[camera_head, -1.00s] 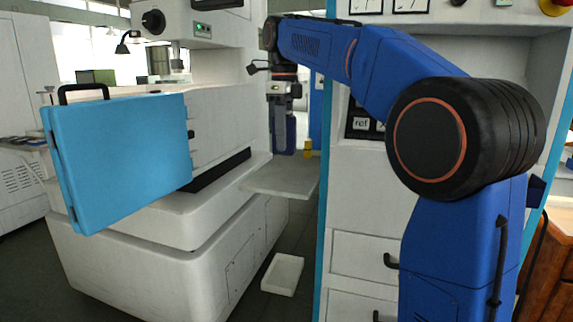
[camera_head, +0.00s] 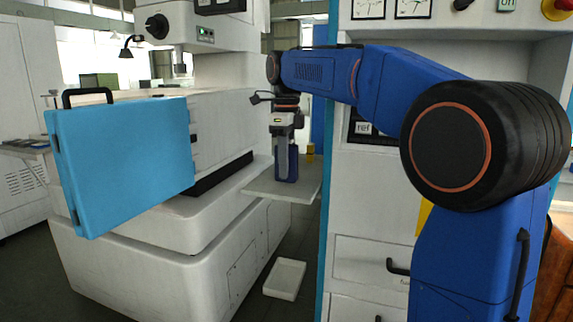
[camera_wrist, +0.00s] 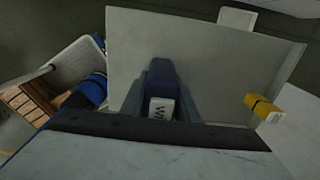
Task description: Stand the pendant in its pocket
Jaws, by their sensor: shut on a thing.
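My gripper (camera_head: 287,150) points down over a pale grey shelf (camera_head: 262,188) and is shut on a dark blue upright block (camera_head: 293,166), which I take to be the pendant. In the wrist view the block (camera_wrist: 162,72) sits between the fingers, with a white label (camera_wrist: 161,109) whose lettering is partly cut off. Its lower end is at or just above the shelf (camera_wrist: 235,65); I cannot tell whether they touch. I cannot make out a pocket in either view.
A white machine (camera_head: 215,110) stands left, a white cabinet (camera_head: 370,220) right. A white tray (camera_head: 285,279) lies on the floor.

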